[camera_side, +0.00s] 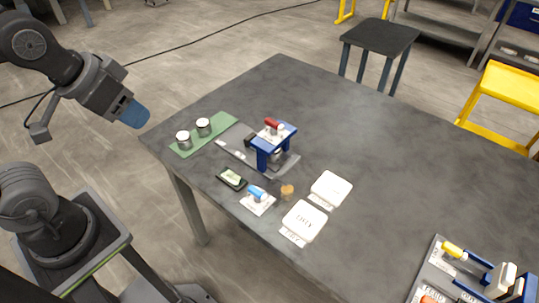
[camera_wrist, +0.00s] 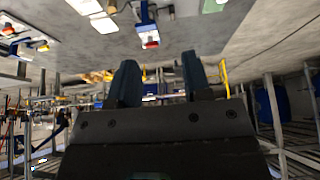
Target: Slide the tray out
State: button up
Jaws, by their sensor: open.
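A blue press (camera_side: 273,139) with a red part on top stands on the dark table, with a grey plate (camera_side: 284,165) at its base. I cannot tell for certain which part is the tray. My gripper (camera_side: 134,114) hangs in the air beyond the table's left corner, apart from the press and everything on the table. In the wrist view its two fingers (camera_wrist: 160,77) stand apart with nothing between them. The blue press (camera_wrist: 148,27) shows at the top of that view, upside down and small.
A green mat (camera_side: 222,124) bears two metal cups. A black dish (camera_side: 231,179), a blue-handled item (camera_side: 257,193), a small tan piece (camera_side: 287,192) and white pads (camera_side: 332,187) (camera_side: 304,221) lie near the press. Another fixture (camera_side: 495,281) stands front right. The table's back is clear.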

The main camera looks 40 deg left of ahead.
jog(key=g, duration=0.6)
send_over(250, 136)
notch_tip(250, 136, down, 16)
notch_tip(250, 136, down, 14)
jog(key=shift+r, duration=0.2)
grip_shut()
